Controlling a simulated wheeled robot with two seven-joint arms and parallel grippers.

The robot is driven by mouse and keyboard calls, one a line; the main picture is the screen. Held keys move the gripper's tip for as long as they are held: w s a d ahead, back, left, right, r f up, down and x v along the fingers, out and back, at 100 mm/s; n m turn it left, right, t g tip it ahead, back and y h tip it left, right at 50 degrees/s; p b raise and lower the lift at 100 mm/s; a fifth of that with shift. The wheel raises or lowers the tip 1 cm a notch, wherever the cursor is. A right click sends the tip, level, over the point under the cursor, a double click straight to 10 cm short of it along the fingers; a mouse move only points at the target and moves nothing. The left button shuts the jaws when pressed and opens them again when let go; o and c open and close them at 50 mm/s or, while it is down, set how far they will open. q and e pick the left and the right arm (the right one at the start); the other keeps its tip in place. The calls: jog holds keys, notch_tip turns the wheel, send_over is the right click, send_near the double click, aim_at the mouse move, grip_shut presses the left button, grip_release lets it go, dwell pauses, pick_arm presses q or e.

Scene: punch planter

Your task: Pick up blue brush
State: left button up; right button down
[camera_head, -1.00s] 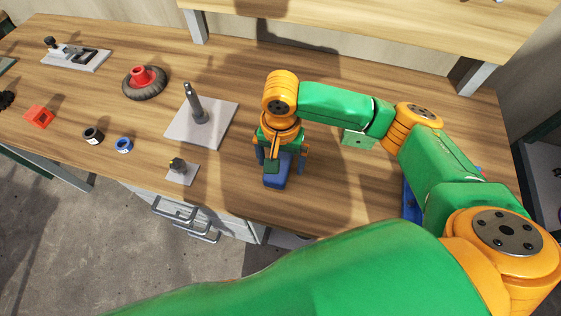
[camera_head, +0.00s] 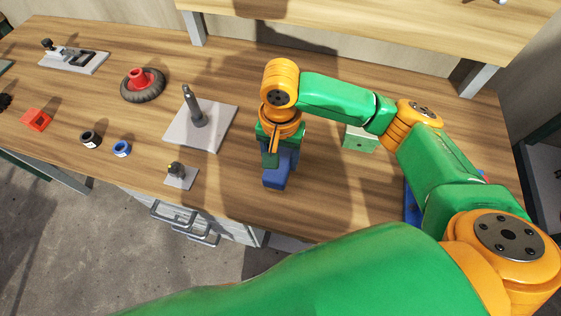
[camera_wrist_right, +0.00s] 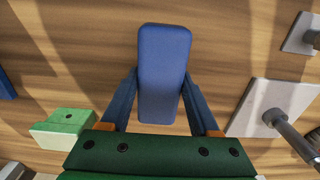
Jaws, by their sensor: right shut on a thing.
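The blue brush (camera_head: 275,180) shows as a blue block under my right gripper (camera_head: 279,160), near the front edge of the table. In the right wrist view the blue brush (camera_wrist_right: 164,70) lies between the two dark blue fingers of my right gripper (camera_wrist_right: 161,80), whose tips touch its long sides. The right gripper is shut on it. In the head view the gripper hides part of the brush, and I cannot tell whether it is clear of the table. My left gripper is not in view.
A grey plate with an upright post (camera_head: 199,120) stands left of the gripper, with a smaller plate (camera_head: 178,178) in front. A light green block (camera_head: 360,140) is to the right. A black wheel with red hub (camera_head: 142,86), a red block (camera_head: 36,120) and rings lie farther left.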

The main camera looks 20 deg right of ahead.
jog(key=s+r, duration=0.1)
jog(key=r, duration=0.1)
jog(key=s+r+p, duration=0.1)
jog(key=s+r, duration=0.1)
jog(key=r, duration=0.1)
jog(key=s+r+p, duration=0.1)
jog(key=s+r, duration=0.1)
jog(key=shift+a+r, duration=0.35)
jog(key=shift+r, duration=0.05)
jog(key=s+a+r+p, duration=0.1)
jog(key=s+r, duration=0.2)
jog(key=s, duration=0.6)
jog(key=shift+a, duration=0.15)
jog(key=shift+f, duration=0.1)
